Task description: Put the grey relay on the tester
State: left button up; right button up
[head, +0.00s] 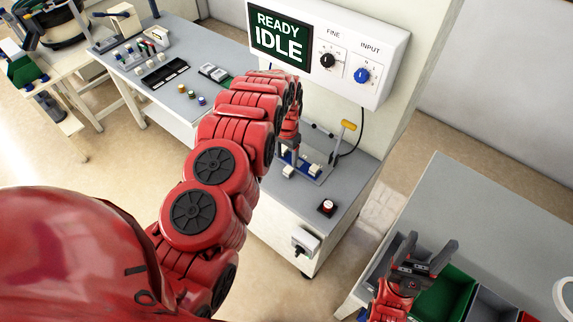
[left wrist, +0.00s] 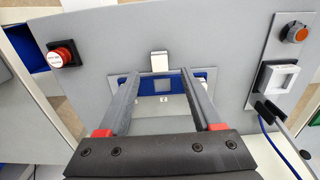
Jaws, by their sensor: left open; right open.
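The tester stands on a grey cabinet in the head view, with a blue fixture (head: 322,172) on its top and a display panel (head: 281,40) reading READY IDLE. My left gripper (head: 290,160) is at the fixture, partly hidden by my arm. In the left wrist view its open fingers (left wrist: 161,73) straddle the blue fixture (left wrist: 205,74). A small grey square (left wrist: 163,86) shows in the fixture between the fingers; I cannot tell whether it is the grey relay. A pale block (left wrist: 159,61) lies just beyond the fingertips. My right gripper (head: 430,242) is open and empty at lower right.
A red button (head: 327,207) is near the cabinet's front edge, also in the left wrist view (left wrist: 62,57). A bench (head: 200,45) with several small parts is at left. A green bin (head: 445,296) is below my right gripper.

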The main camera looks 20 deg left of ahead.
pick_arm(q)
jog(key=shift+s+r+b, duration=0.1)
jog(key=shift+r+b, duration=0.4)
jog(key=shift+r, duration=1.35)
